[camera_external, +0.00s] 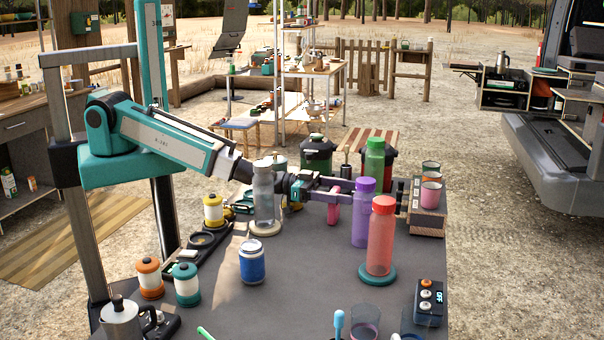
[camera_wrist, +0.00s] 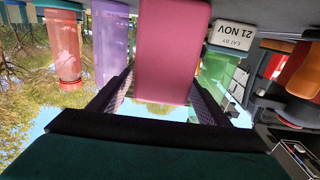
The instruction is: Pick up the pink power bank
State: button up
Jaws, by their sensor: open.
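The pink power bank (camera_external: 334,207) is an upright slab on the table, partly covered by my gripper in the external view. In the wrist view the pink power bank (camera_wrist: 172,50) fills the upper middle, upside down, between the two dark fingers. My gripper (camera_external: 328,192) is open and level, its fingers reaching out to the right at the power bank's upper part. The power bank's far side is hidden.
Close by on the right stand a purple bottle (camera_external: 364,214) and a red bottle (camera_external: 381,238) on a teal coaster. A green bottle (camera_external: 375,158) and pink cup (camera_external: 431,194) are beyond. The table's centre front (camera_external: 300,280) is clear.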

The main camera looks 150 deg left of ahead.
jog(key=shift+w+a, duration=0.25)
dwell(0.4)
jog(key=c, duration=1.3)
jog(key=shift+r, duration=0.2)
jog(key=shift+r, duration=4.85)
